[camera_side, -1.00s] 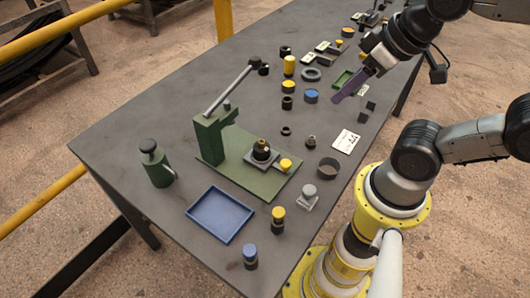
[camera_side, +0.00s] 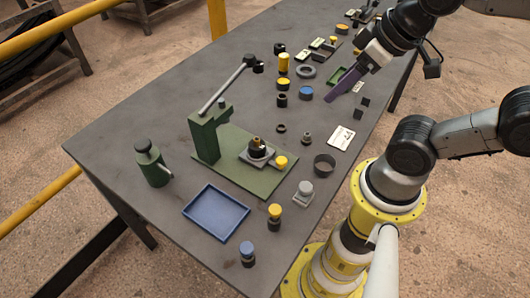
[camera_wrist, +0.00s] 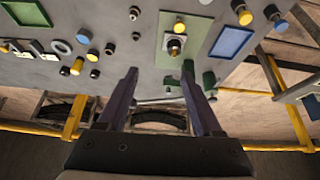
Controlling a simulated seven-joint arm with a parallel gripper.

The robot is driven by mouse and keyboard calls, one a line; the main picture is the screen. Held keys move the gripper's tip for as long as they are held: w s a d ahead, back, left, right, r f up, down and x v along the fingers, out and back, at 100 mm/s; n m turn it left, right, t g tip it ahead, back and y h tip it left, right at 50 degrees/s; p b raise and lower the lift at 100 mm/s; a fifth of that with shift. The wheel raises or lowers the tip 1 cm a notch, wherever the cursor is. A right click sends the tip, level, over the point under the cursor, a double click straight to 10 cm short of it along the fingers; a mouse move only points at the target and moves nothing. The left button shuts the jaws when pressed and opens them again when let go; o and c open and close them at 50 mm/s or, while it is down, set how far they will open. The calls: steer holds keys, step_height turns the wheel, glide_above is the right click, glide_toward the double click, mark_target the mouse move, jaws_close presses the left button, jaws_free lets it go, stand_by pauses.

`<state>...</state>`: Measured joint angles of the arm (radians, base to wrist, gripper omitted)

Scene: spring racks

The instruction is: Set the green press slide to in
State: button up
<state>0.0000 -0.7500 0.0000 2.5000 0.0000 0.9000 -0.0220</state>
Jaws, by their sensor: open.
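The green press has an upright column (camera_side: 204,138) on a green base plate (camera_side: 265,183), with a grey lever arm (camera_side: 222,86) rising to a dark knob. A grey slide (camera_side: 257,156) with a yellow knob (camera_side: 281,162) lies on the plate, its knob toward the right edge. A dark, brass-topped piece (camera_side: 257,145) stands on the slide. The slide's knob also shows in the wrist view (camera_wrist: 179,27). My gripper (camera_side: 329,100) is open and empty, apart from the press, above the table to its upper right. Its purple fingers (camera_wrist: 160,69) point toward the table in the wrist view.
A blue tray (camera_side: 216,212) and a green bottle-like canister (camera_side: 151,162) stand near the press. Yellow-topped (camera_side: 275,211) and blue-topped (camera_side: 247,250) pieces stand at the front. A dark ring cup (camera_side: 324,165) and white card (camera_side: 341,136) lie right of the plate. Several small parts crowd the far end.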

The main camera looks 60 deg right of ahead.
steer(key=n, duration=0.2)
steer(key=n+g, duration=0.6)
steer(key=n, duration=0.1)
glide_above(281, 160)
step_height(281, 160, down, 9)
step_height(281, 160, down, 14)
steer(key=shift+r, duration=0.1)
steer(key=shift+c, duration=0.4)
jaws_close()
stand_by(0.6)
